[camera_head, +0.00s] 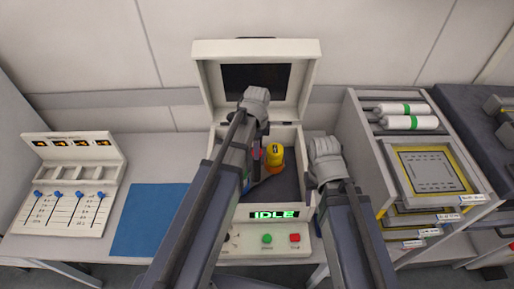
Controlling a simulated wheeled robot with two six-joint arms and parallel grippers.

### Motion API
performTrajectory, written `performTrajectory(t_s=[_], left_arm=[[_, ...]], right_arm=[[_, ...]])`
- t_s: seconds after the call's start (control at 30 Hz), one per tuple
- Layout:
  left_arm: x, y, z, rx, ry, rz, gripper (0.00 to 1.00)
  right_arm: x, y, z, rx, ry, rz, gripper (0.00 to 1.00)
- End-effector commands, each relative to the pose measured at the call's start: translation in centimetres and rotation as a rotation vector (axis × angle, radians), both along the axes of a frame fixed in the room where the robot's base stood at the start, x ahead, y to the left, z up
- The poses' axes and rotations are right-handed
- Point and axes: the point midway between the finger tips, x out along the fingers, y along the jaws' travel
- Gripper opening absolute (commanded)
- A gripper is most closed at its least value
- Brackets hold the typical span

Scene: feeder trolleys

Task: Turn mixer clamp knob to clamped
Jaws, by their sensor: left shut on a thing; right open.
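The mixer (207,82) is a white box with its lid raised at the middle of the table. A yellow-capped jar (274,153) stands in its dark chamber. My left gripper (257,168) reaches into the chamber just left of the jar and is shut on what appears to be the clamp knob, of which a small reddish bit (256,154) shows. My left arm covers most of the knob, so its turn position cannot be read. My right gripper (327,178) is open beside the mixer's right wall, its fingertips mostly hidden by my wrist.
The mixer's front has a green "IDLE" display (274,215), a green button (267,239) and a red button (295,238). A blue mat (150,220) and a slider panel (70,210) lie left. A rack (365,150) with white rolls and framed trays stands right.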

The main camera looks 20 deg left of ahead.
Motion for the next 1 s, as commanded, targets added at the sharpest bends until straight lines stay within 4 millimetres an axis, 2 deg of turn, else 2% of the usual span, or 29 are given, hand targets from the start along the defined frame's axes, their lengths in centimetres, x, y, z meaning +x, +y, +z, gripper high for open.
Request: performTrajectory(t_s=[0.6, 1.0], left_arm=[[-0.02, 0.01, -0.01, 0.0, 0.001, -0.573, 0.0], [-0.01, 0.0, -0.01, 0.0, 0.001, -0.827, 0.0]], right_arm=[[0.0, 0.0, -0.01, 0.0, 0.0, 0.0, 0.5], [0.0, 0.0, -0.01, 0.0, 0.0, 0.0, 0.5]])
